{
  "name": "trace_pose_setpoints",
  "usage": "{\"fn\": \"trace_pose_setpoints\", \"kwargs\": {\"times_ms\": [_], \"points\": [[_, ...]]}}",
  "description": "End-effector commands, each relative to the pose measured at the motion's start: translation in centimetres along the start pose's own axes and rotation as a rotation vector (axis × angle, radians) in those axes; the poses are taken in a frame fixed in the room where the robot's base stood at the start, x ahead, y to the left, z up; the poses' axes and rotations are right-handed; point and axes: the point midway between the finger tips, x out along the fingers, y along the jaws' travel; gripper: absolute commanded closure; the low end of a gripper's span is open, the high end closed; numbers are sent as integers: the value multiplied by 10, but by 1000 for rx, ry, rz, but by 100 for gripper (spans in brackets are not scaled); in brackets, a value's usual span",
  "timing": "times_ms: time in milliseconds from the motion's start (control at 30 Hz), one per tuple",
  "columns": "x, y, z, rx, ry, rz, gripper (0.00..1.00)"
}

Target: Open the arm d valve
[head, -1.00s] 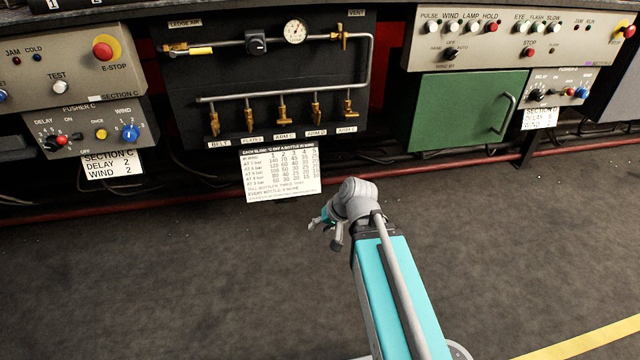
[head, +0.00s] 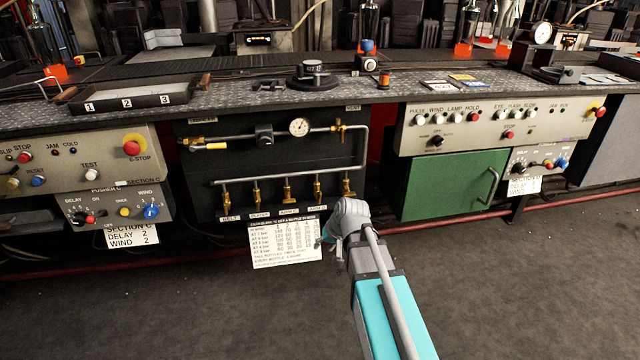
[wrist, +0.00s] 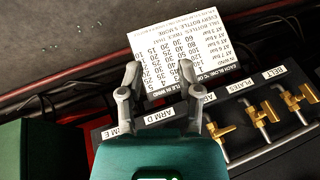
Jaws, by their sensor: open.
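The arm D valve (head: 318,188) is a small brass valve, second from the right in the lower row on the dark air panel. Its handle is too small in the head view to tell its setting. My gripper (head: 322,239) is in front of the panel, below and apart from this valve in the picture. In the wrist view my gripper (wrist: 160,70) has its two fingers spread and empty. The ARM D label (wrist: 160,117) shows between them. The valve itself is hidden there behind my gripper's body.
The arm C valve (head: 288,190) and arm E valve (head: 348,186) flank it closely. A white printed sheet (head: 280,245) hangs below the row. A grey pipe (head: 366,155) runs around the panel's right side. A green door (head: 450,185) is to the right.

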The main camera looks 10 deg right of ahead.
Motion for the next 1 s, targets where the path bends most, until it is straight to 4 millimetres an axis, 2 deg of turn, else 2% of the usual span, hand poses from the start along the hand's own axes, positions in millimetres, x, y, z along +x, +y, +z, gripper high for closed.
{"fn": "trace_pose_setpoints", "kwargs": {"times_ms": [33,1000], "points": [[-15,-5,-13,-5,2,8,54],[-140,-34,-147,-89,42,146,54]]}}
